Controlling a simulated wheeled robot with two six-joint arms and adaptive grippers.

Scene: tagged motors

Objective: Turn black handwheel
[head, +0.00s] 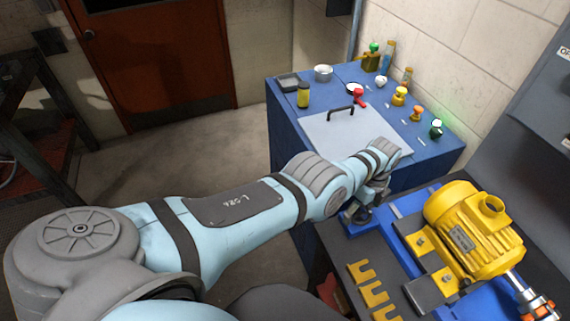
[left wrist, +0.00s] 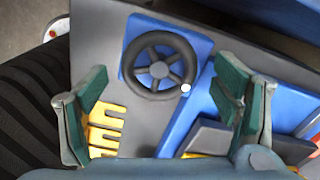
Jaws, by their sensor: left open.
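The black handwheel (left wrist: 159,69) shows whole in the left wrist view. It has a round rim, spokes, a central hub and a small pale knob at its lower right. It sits on a blue square plate (left wrist: 133,62). My left gripper (left wrist: 161,66) is open, with one green-padded finger to each side of the wheel in that view. No contact with the rim shows. In the head view my left gripper (head: 362,205) points down over the wheel's place, and the wrist hides most of the wheel. My right gripper is not in view.
A yellow motor (head: 470,232) stands on a blue base right of the wheel. Yellow forked shims (head: 367,285) lie on the dark bench in front. A blue table (head: 290,130) behind holds a grey plate with a black handle (head: 341,112), bottles and coloured small items.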

